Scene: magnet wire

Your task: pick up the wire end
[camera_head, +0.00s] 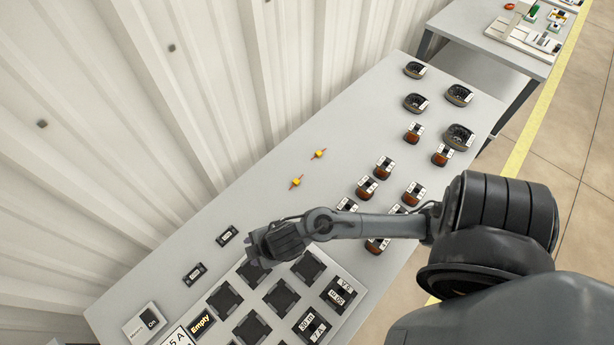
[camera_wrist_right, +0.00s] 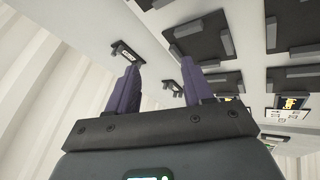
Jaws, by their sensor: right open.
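Two small yellow pieces with thin orange-red ends lie on the grey table: one nearer (camera_head: 296,182) and one farther back (camera_head: 319,153). I cannot tell whether either is the wire end; no long wire shows. My right gripper (camera_head: 256,250) hangs over the back edge of the panel of black square sockets, left of and nearer than the yellow pieces. In the right wrist view its two purple fingers (camera_wrist_right: 162,88) are apart, with nothing between them. Two small black labelled holders lie beyond them: one at left (camera_wrist_right: 127,52) and one between the fingers (camera_wrist_right: 173,88). My left gripper is out of view.
The socket panel (camera_head: 245,297) fills the table's near end, with an on/off switch box (camera_head: 146,323) beside it. Several brown and black labelled components (camera_head: 384,167) stand along the right side. A corrugated wall (camera_head: 200,110) runs behind. The table around the yellow pieces is clear.

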